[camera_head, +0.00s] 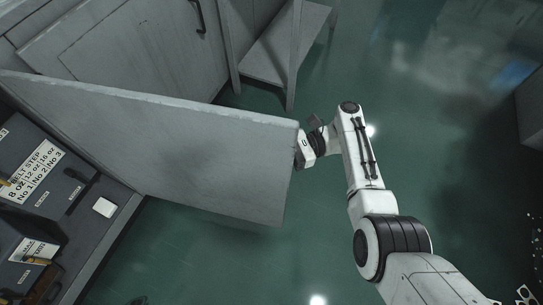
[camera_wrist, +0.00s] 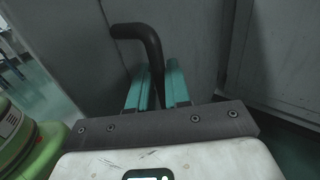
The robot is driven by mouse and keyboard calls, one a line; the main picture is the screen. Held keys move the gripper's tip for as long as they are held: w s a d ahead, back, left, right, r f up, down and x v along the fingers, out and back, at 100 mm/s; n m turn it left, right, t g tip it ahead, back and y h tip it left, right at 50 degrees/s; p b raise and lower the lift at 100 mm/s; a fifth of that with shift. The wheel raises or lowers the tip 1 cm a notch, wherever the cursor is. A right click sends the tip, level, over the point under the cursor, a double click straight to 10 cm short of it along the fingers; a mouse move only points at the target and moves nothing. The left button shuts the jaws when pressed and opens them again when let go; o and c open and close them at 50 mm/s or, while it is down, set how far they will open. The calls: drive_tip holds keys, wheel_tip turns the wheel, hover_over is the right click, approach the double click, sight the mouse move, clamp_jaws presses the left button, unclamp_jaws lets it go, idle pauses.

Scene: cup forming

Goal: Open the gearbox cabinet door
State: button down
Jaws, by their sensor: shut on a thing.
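The cabinet door (camera_head: 200,150) is a wide grey panel in the head view. It stands swung out over the green floor, its free edge towards the middle of the picture. My gripper (camera_wrist: 160,86) is at that free edge, and its fingers are hidden behind the door in the head view. In the wrist view its two teal fingers are shut on a black bent handle (camera_wrist: 152,42), in front of a grey panel. The dark gearbox cabinet (camera_head: 128,218) with a belt step label shows at the lower left, beside the door.
Another grey cabinet front (camera_head: 130,50) with a black handle stands behind the door. A grey open-framed stand (camera_head: 275,50) is at the top centre. Green floor (camera_head: 220,255) is clear below the door and around my arm.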

drive_tip(key=shift+a, duration=0.35)
drive_tip(key=c, duration=1.2)
unclamp_jaws()
drive_tip(key=shift+s+a, duration=0.15)
drive_tip(key=shift+a, duration=0.15)
drive_tip(key=shift+d, duration=0.1)
drive_tip(key=shift+b+v, duration=1.8)
drive_tip(key=shift+v, duration=3.65)
